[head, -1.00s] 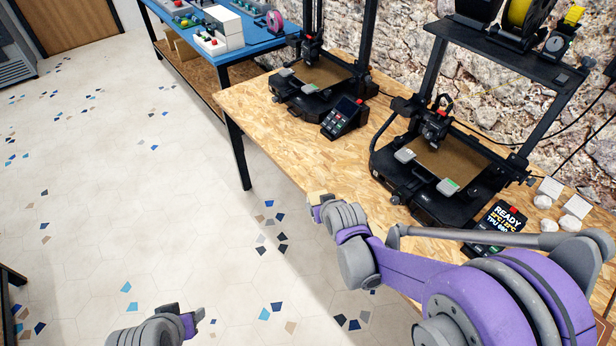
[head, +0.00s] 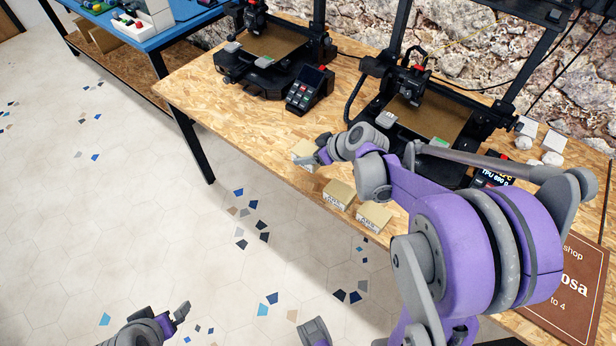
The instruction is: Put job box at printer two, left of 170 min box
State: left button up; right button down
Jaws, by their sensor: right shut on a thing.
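My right gripper (head: 320,154) is shut on a small tan job box (head: 303,155) at the front edge of the wooden table. I cannot tell whether this box touches the tabletop. Two similar boxes with white labels, a nearer one (head: 374,217) and a middle one (head: 339,194), stand along the edge to its right, apart from the held box. Their labels are too small to read. A black printer (head: 425,115) stands behind them, partly hidden by my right arm. My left gripper (head: 182,312) is low over the floor, empty; its jaw opening is unclear.
Another printer (head: 268,48) with a keypad unit (head: 309,90) stands further left on the wooden table (head: 190,88). White pieces (head: 551,142) lie at the right. A brown sign (head: 570,290) lies at the near right. The table edge left of the held box is clear.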

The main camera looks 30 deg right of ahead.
notch_tip(320, 180, down, 5)
jog(key=shift+w+r, duration=0.1)
jog(key=shift+r, duration=0.1)
jog(key=shift+f+b, duration=0.6)
jog(key=shift+f, duration=1.35)
jog(key=shift+f, duration=0.1)
grip_release()
